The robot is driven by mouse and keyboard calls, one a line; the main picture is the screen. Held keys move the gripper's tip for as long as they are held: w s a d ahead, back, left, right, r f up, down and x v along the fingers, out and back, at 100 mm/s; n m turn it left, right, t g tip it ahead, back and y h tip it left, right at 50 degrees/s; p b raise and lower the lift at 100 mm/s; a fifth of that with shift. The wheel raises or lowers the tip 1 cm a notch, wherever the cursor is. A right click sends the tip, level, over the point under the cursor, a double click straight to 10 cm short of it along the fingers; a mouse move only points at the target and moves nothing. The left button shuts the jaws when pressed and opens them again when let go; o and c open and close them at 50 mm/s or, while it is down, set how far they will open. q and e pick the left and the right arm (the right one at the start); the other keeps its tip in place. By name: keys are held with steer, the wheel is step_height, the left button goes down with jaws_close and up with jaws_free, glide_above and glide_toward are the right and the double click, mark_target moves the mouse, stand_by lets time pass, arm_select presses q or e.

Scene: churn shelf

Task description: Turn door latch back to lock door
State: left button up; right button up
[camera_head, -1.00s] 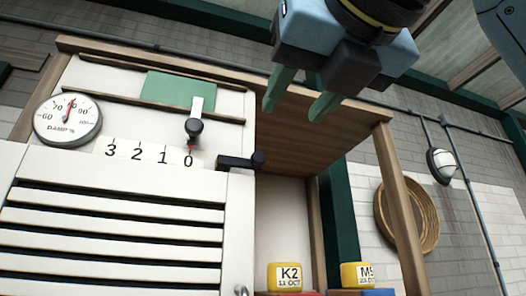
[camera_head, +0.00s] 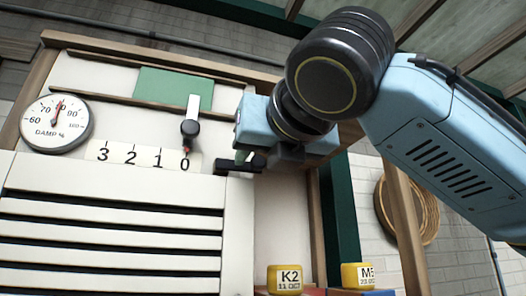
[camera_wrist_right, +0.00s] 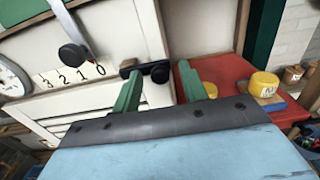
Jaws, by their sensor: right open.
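The black door latch (camera_head: 228,166) lies roughly horizontal at the top right corner of the white slatted door (camera_head: 110,228), its bar reaching over the door's edge. In the right wrist view, its round knob (camera_wrist_right: 160,73) shows at the right end of the bar (camera_wrist_right: 129,64). My right gripper (camera_head: 256,158) is at the latch, open and empty. In the right wrist view its green fingers (camera_wrist_right: 160,82) are spread, one to each side of the knob. Whether they touch it I cannot tell. The arm partly hides the knob in the head view. My left gripper is not in view.
Above the door are a black-knobbed slider (camera_head: 190,128) over a number scale (camera_head: 145,156) and a round damp gauge (camera_head: 57,123). Yellow K2 (camera_head: 285,279) and M-labelled (camera_head: 357,275) tubs stand at lower right.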

jaws_close()
